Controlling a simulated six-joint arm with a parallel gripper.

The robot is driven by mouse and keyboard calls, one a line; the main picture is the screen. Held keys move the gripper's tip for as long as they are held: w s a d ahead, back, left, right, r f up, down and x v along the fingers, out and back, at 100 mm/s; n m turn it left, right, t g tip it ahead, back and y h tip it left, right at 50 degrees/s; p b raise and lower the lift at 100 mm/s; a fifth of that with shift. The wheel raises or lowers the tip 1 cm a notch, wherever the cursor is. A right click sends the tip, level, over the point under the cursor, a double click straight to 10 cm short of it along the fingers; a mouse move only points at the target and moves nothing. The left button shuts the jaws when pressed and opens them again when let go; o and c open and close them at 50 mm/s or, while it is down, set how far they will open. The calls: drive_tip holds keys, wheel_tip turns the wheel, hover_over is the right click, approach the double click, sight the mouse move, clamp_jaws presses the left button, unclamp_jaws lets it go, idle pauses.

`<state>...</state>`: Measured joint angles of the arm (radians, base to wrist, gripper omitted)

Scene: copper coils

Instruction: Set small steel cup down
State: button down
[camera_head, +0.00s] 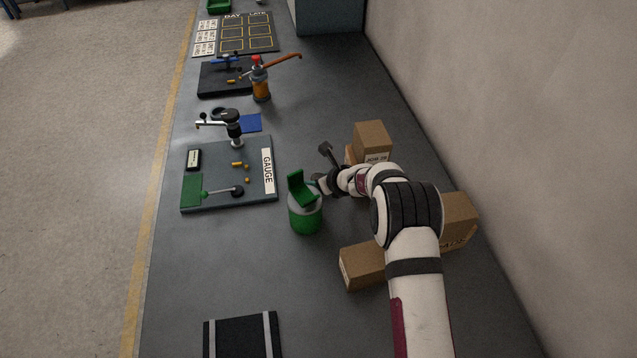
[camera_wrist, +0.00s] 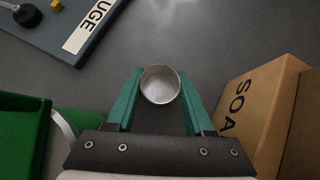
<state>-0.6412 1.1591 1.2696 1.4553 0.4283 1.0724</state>
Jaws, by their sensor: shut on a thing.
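The small steel cup (camera_wrist: 160,85) is a round grey cup with its open top facing the wrist camera. It sits between the two green fingers of my gripper (camera_wrist: 160,76), which is shut on it. In the head view my gripper (camera_head: 322,182) is just right of and behind the green canister. The cup is mostly hidden or too small to make out there. I cannot tell whether the cup's base touches the bench.
A green canister (camera_head: 305,217) with a raised lid stands close left of my gripper. Cardboard boxes (camera_head: 371,140) (camera_head: 362,266) stand on the right side. The gauge board (camera_head: 222,203) lies further left. The grey bench (camera_head: 220,270) is clear in front of it.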

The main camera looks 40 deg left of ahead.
wheel_tip(320, 180, up, 9)
drive_tip(key=w+a+r, duration=0.1)
drive_tip(key=w+a, duration=0.1)
drive_tip(key=a, duration=0.3)
drive_tip(key=f, duration=0.3)
drive_tip(key=a+f, duration=0.1)
drive_tip(key=f, duration=0.5)
drive_tip(key=shift+a+f, duration=0.15)
drive_tip(key=shift+f, duration=0.25)
drive_tip(key=shift+f, duration=0.1)
drive_tip(key=shift+c, duration=1.4)
unclamp_jaws()
